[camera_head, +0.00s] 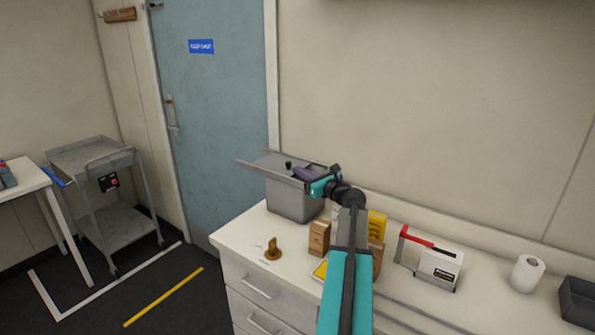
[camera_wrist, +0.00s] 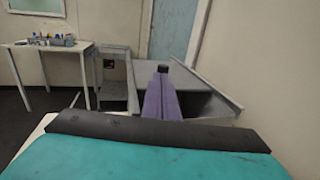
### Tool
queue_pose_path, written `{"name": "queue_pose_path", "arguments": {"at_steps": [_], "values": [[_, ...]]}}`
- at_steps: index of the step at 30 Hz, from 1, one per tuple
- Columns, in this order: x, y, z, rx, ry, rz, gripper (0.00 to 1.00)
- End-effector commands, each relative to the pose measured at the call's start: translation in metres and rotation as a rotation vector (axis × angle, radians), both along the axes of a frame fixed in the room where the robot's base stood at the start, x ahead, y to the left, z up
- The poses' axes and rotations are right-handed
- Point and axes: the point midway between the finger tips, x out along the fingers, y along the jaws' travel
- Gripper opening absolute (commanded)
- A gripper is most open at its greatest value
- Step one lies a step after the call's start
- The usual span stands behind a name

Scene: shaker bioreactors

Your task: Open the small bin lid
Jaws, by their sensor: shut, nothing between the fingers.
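The small grey bin (camera_head: 292,203) stands at the far left end of the white counter. Its top carries thin grey lid panels (camera_head: 262,169) that stick out past the rim. In the wrist view a grey panel (camera_wrist: 217,84) slopes on the right, and a dark gap (camera_wrist: 205,104) shows between panels. My gripper (camera_head: 300,171) is over the bin top with its purple fingers together and empty. The fingers also show in the wrist view (camera_wrist: 160,95). A small black knob-like piece (camera_head: 288,165) is at the fingertips; I cannot tell whether it belongs to the lid or whether they touch.
On the counter are a brass-coloured item (camera_head: 273,250), a wooden block (camera_head: 319,238), a yellow box (camera_head: 377,224), a red-handled white box (camera_head: 440,266), a paper roll (camera_head: 527,273) and a dark tray (camera_head: 577,300). The wall is close behind. A grey cart (camera_head: 95,160) stands left.

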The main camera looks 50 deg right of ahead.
Motion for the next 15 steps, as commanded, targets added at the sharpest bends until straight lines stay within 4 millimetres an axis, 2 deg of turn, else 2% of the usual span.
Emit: {"name": "queue_pose_path", "arguments": {"at_steps": [15], "values": [[-0.075,0.018,-0.002,-0.001,0.000,0.003,0.00]]}}
